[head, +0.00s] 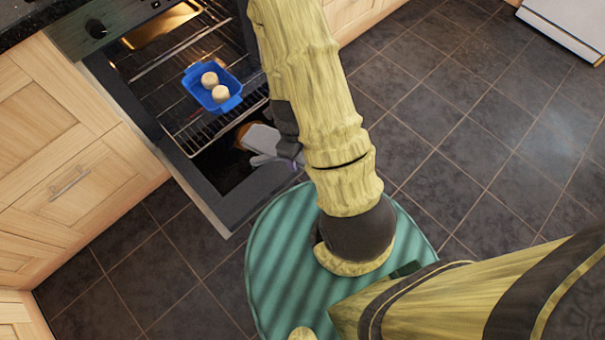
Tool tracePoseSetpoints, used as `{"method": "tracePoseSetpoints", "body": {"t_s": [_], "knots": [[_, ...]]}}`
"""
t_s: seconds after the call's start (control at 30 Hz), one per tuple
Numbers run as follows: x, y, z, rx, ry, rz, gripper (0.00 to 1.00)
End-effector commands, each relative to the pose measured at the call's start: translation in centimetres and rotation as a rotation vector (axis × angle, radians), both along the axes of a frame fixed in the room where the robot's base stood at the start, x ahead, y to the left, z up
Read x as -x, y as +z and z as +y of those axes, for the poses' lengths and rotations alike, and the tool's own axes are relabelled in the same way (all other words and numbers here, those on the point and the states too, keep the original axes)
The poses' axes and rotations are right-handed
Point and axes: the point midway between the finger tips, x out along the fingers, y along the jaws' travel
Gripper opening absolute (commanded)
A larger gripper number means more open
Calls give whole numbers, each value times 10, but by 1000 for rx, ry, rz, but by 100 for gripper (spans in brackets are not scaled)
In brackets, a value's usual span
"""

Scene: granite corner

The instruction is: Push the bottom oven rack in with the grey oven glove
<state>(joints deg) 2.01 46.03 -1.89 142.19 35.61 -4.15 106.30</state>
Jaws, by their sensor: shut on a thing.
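The oven (133,97) stands open at the upper left, its interior lit. A wire rack (181,138) sticks out toward the opening, and a blue dish (233,103) with two round buns sits on it. Another rack edge (168,56) shows deeper inside; I cannot tell their levels for sure. The grey oven glove (262,139) is just beyond the rack's front edge, over the dark opened door area. My gripper (285,152) is shut on the glove, partly hidden by my arm. Whether the glove touches the rack is unclear.
A brown-orange patch (242,133) shows beside the glove; I cannot tell what it is. Wooden cabinets (65,165) flank the oven at left. A green striped round rug or mat (272,250) lies below my arm. Dark tiled floor (480,130) is clear at right; a white appliance (565,25) stands at the top right.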

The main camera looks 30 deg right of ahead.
Motion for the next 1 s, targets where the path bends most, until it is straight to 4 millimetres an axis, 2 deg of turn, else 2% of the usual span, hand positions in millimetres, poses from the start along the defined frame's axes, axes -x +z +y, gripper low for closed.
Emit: {"method": "tracePoseSetpoints", "body": {"t_s": [0.03, 0.23, 0.7, 1.0], "knots": [[4, -22, -1, 1, -61, 3, 27], [17, -47, -2, 4, -252, 9, 27], [19, -47, -2, 6, -296, 11, 27], [3, -50, 3, 6, -294, 11, 27]]}}
